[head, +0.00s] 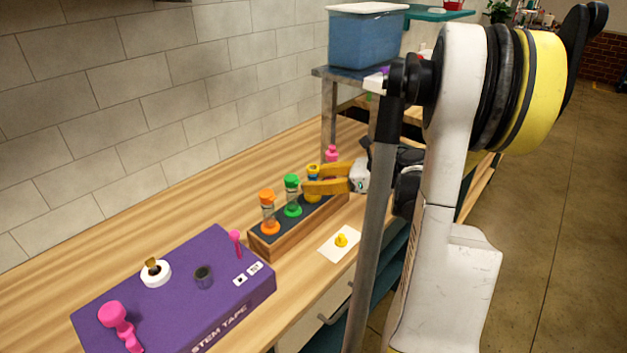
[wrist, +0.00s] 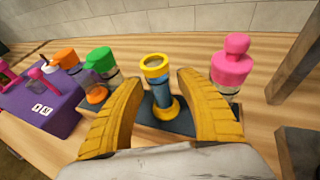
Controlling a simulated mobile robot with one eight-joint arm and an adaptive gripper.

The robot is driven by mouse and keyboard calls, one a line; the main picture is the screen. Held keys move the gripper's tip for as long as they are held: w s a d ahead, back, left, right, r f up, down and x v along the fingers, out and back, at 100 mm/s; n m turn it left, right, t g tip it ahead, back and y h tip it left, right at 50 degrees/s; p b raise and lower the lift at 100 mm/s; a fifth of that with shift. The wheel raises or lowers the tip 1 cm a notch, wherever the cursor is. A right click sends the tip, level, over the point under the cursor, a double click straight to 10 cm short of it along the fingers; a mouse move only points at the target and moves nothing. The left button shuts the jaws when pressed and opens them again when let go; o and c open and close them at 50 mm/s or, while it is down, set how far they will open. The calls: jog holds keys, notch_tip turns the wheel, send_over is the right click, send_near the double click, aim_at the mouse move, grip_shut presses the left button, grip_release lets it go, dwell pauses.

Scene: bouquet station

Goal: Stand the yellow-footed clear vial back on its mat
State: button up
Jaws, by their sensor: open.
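The yellow-footed clear vial (wrist: 158,92) stands on the dark top of a wooden rack, with a yellow ring at its open-looking top and blue just inside. In the head view the vial (head: 313,194) is partly hidden by the fingers. My gripper (head: 314,178) is open at the rack. In the wrist view its two yellow fingers (wrist: 160,82) stand on either side of the vial, with gaps showing.
The rack (head: 265,246) also holds orange (head: 269,215), green (head: 292,195) and pink (head: 331,153) topped vials. A purple box (head: 180,267) with pink pieces lies to the left. A metal-legged shelf (head: 328,125) stands beyond the rack. Bare wood lies behind the rack.

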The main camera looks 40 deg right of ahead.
jog(key=shift+r, duration=0.25)
jog(key=p+v, duration=0.3)
jog(key=v, duration=0.9)
jog(key=shift+p, duration=0.3)
jog(key=shift+s+f, duration=0.15)
